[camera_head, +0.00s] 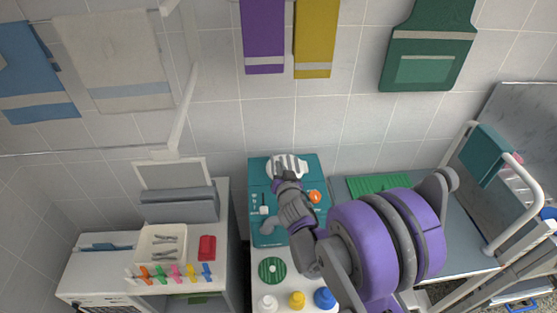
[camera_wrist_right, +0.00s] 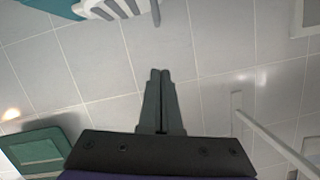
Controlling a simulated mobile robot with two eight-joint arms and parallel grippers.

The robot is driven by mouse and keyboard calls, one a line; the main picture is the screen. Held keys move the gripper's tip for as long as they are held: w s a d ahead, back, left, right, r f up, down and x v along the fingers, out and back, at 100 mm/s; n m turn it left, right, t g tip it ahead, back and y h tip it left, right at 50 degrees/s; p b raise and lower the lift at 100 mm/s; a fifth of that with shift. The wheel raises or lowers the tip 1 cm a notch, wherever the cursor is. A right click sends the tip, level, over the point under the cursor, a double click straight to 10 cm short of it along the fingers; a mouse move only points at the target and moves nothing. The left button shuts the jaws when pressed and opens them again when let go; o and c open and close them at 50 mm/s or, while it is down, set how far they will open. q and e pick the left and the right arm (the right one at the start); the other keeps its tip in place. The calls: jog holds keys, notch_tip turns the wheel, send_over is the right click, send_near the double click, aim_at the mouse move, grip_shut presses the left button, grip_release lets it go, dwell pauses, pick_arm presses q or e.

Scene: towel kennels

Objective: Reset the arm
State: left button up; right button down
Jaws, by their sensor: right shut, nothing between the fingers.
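My right arm, with purple and grey links, reaches up from the lower right in the head view. Its gripper (camera_head: 280,178) is near the back of the teal machine, in front of a white part with grey slots (camera_head: 287,164). The two grey fingers also show in the right wrist view (camera_wrist_right: 160,73). They are together with nothing between them, against a background of tiled wall. I cannot tell the gap between gripper and machine. My left gripper is out of view.
The teal machine (camera_head: 310,165) stands on a white cabinet. A tray with tools and colored clips (camera_head: 147,246) and a red box (camera_head: 207,247) are left. Bottles (camera_head: 297,300) stand in front. A white-railed frame (camera_head: 535,215) is right. Towels and a green apron (camera_head: 428,48) hang behind.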

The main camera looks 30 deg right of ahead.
jog(key=s+a+n+g+y, duration=0.2)
jog(key=s+a+n+g, duration=0.2)
jog(key=s+a, duration=0.4)
jog(key=s+a+f+n+g+y, duration=0.1)
jog(key=s+a+n+g+y, duration=0.2)
jog(key=s+a, duration=0.5)
jog(key=s+g, duration=0.1)
jog(key=s, duration=0.6)
jog(key=shift+s+n, duration=0.3)
jog(key=shift+n, duration=0.1)
jog(key=shift+a, duration=0.1)
